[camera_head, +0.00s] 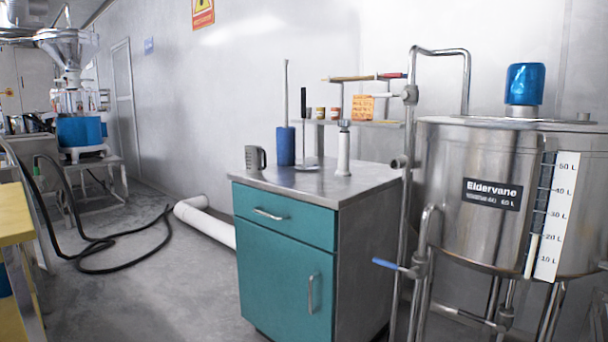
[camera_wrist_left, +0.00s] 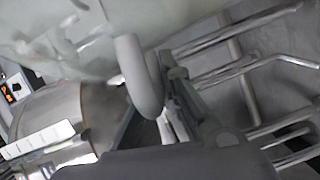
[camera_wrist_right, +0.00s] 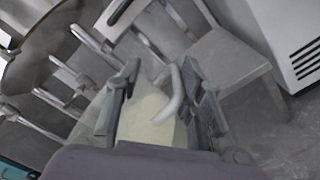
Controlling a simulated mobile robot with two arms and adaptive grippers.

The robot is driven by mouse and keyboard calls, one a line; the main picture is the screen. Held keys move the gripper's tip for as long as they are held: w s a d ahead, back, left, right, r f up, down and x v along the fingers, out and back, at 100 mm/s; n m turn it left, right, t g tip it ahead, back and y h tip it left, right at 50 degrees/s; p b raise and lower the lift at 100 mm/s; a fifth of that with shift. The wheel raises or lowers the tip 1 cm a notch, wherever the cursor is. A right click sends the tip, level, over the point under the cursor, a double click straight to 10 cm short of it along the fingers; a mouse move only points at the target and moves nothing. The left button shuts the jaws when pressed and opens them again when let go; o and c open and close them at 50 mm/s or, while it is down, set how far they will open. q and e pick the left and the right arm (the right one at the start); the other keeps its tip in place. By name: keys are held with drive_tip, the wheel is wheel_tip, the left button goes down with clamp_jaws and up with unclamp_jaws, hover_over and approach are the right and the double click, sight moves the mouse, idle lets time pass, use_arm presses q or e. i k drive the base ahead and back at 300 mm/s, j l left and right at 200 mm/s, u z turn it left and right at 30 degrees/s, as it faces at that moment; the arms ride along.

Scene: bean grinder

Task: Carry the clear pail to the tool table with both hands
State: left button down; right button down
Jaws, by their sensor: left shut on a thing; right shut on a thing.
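The clear pail is out of the head view. In the left wrist view a translucent wall of the pail (camera_wrist_left: 75,25) fills the upper part, with a pale curved handle (camera_wrist_left: 142,80) by my left gripper (camera_wrist_left: 168,88). My left gripper is shut on the pail. In the right wrist view my right gripper (camera_wrist_right: 160,75) is shut on the pail, with a pale handle (camera_wrist_right: 174,95) between its fingers; a cream surface (camera_wrist_right: 148,118) shows there too. The tool table (camera_head: 345,185), a teal cabinet with a steel top, stands ahead, holding several tools.
On the table stand a grey jug (camera_head: 255,158), a blue cylinder (camera_head: 285,146) and a white-bodied tool (camera_head: 343,155). A steel tank (camera_head: 460,150) on legs stands right of it, with pipes and a blue-handled valve (camera_head: 385,264) nearby. Black hoses (camera_head: 120,250) lie on the floor at left.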

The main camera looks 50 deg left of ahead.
sight(320, 184)
drive_tip(key=u, duration=0.75)
drive_tip(key=j+u, duration=0.15)
drive_tip(key=u, duration=0.2)
drive_tip(key=j+u, duration=0.1)
drive_tip(key=u, duration=0.25)
drive_tip(key=i+j, duration=0.2)
drive_tip(key=j, duration=0.15)
drive_tip(key=i+j, duration=0.2)
drive_tip(key=j, duration=0.15)
drive_tip(key=i+j, duration=0.15)
drive_tip(key=j, duration=0.25)
